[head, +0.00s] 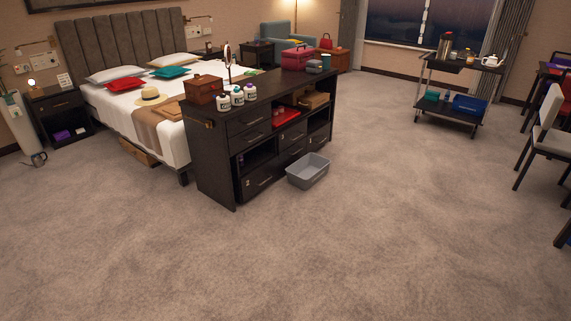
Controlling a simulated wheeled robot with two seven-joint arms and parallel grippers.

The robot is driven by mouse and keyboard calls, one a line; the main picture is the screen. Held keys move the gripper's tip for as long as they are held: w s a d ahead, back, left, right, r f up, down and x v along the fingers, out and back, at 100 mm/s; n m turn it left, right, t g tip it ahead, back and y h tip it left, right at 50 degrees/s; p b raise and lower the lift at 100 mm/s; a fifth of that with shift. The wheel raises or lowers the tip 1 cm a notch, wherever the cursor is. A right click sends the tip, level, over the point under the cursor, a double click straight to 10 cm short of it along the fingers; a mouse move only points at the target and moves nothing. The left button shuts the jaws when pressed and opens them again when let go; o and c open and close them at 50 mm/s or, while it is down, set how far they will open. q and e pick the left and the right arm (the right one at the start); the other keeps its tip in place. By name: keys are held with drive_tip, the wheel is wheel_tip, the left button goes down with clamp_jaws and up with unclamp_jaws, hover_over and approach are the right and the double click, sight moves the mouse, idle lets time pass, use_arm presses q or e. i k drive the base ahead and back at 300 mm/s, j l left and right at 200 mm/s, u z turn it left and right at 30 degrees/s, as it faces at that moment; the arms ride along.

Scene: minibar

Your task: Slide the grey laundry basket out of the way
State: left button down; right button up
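The grey laundry basket (308,172) is an open, empty-looking rectangular tub. It stands upright on the carpet close in front of the dark minibar cabinet (216,165), near the middle of the head view. I cannot tell whether it touches the cabinet. Neither of my grippers is in view.
Wide bare carpet (330,255) lies in front and to the right of the basket. A bed (110,110) is behind the cabinet. A black trolley (450,110) with pots stands at back right. Chairs (546,135) stand at the right edge. Bottles (237,97) stand on the cabinet.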

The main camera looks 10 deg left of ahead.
sight(306, 172)
drive_tip(key=i, duration=2.85)
drive_tip(key=i+l+u, duration=0.1)
drive_tip(key=i, duration=1.3)
